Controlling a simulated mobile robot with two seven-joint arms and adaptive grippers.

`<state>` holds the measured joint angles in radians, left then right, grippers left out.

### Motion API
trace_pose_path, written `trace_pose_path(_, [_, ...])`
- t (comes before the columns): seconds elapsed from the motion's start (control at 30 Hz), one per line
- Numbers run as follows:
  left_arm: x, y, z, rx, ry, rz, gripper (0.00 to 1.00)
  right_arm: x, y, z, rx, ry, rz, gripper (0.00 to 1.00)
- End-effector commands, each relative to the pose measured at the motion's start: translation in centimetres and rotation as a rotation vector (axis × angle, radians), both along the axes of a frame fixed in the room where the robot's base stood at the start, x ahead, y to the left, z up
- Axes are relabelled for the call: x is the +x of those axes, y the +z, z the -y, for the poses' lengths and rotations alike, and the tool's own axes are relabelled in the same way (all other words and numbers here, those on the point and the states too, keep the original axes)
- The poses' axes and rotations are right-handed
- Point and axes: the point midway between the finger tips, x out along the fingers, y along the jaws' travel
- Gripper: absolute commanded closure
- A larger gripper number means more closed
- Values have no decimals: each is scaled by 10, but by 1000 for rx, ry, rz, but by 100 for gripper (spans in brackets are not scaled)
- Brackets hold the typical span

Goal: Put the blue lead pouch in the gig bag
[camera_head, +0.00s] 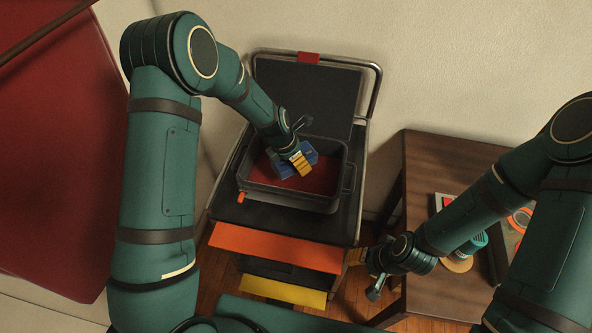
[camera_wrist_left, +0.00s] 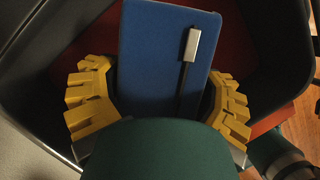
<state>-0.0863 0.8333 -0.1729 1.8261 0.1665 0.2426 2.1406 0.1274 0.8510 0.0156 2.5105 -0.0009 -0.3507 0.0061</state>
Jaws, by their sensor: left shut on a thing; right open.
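The blue lead pouch (camera_head: 311,153) is a flat blue piece, held over or within the mouth of the dark, box-like gig bag (camera_head: 290,199) with a red floor. In the left wrist view the pouch (camera_wrist_left: 160,50) shows a grey zip pull and stands between yellow fingers. My left gripper (camera_head: 297,162) is shut on it; the wrist view also shows this gripper (camera_wrist_left: 160,103). I cannot tell whether the pouch touches the red floor. My right gripper (camera_head: 366,272) is open and empty, low beside the cart, away from the bag.
The bag stands on a dark cart with an orange drawer (camera_head: 275,247) and a yellow drawer (camera_head: 282,291). A raised dark panel (camera_head: 308,95) stands behind it. A brown wooden table (camera_head: 440,160) at the right bears several small items, partly hidden by my right arm.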

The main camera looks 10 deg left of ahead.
Motion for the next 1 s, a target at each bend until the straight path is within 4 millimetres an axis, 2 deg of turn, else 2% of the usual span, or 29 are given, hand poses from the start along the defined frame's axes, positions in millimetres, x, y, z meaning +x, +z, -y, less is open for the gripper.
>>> trace_pose_path(0.03, [0,-9,0,0,1,-2,64,-1,-3,0,0,1,-2,56])
trace_pose_path(0.17, [0,-19,0,0,0,0,64,-1,-4,0,0,2,-3,56])
trace_pose_path(0.4, [0,-49,0,0,0,0,64,-2,-11,0,1,4,-4,56])
trace_pose_path(0.7, [0,-51,0,0,-1,2,64,-1,-11,0,1,3,-3,56])
trace_pose_path(0.73, [0,-52,0,0,-1,1,15,-1,-11,0,1,3,-3,56])
trace_pose_path(0.77, [0,-51,0,0,-1,1,5,-1,-11,0,1,3,-3,56])
trace_pose_path(0.8, [0,-51,0,0,-1,0,0,-1,-11,0,1,3,-3,56])
trace_pose_path(1.0, [0,-51,0,0,-1,0,0,-1,-10,0,1,3,-3,56])
